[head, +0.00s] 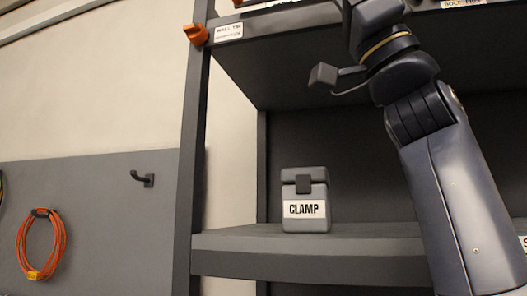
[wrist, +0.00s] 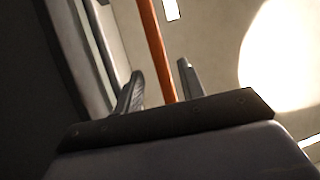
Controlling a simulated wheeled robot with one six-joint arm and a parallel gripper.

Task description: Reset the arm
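My arm rises on the right side of the head view, in front of the shelf, and runs out of the top edge. My gripper is outside the head view. In the wrist view my gripper (wrist: 160,82) shows two dark fingers standing well apart. An orange bar (wrist: 155,45) appears between them in the picture, touching neither finger. I cannot tell how far behind them it lies.
A grey box labelled CLAMP (head: 305,208) stands on the middle shelf (head: 300,240), left of my arm. The upper shelf (head: 275,35) is close to my arm. An orange cable coil (head: 42,245) and a dark hook (head: 143,179) are on the left wall. A bright light (wrist: 285,55) shows in the wrist view.

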